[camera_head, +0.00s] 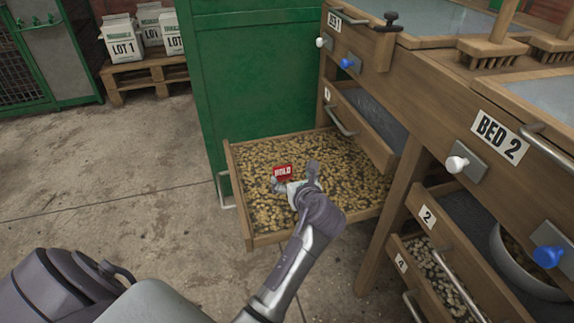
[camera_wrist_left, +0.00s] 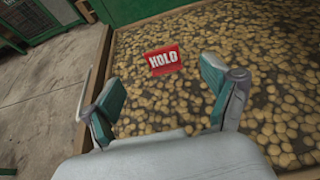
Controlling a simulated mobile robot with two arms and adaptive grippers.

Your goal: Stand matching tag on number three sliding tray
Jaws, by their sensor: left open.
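A red tag with white lettering that reads HOLD (camera_head: 283,171) stands on the beans in the pulled-out wooden tray (camera_head: 235,193). It looks upright, slightly tilted in the left wrist view (camera_wrist_left: 163,60). The tray's number is not visible; it sits below the tray marked 1. My left gripper (camera_head: 296,178) is over the tray, right by the tag. In the left wrist view my open fingers (camera_wrist_left: 162,78) lie either side of the line to the tag, which shows beyond the fingertips with a gap. Nothing is between the fingers. My right gripper is not in view.
A tray marked 1 (camera_head: 368,135) is partly open above. Trays marked 2 (camera_head: 460,245) and 4 (camera_head: 425,265) are at the lower right under BED 2. A green cabinet (camera_head: 250,80) stands behind the tray. Bare concrete floor (camera_head: 110,190) lies to the left.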

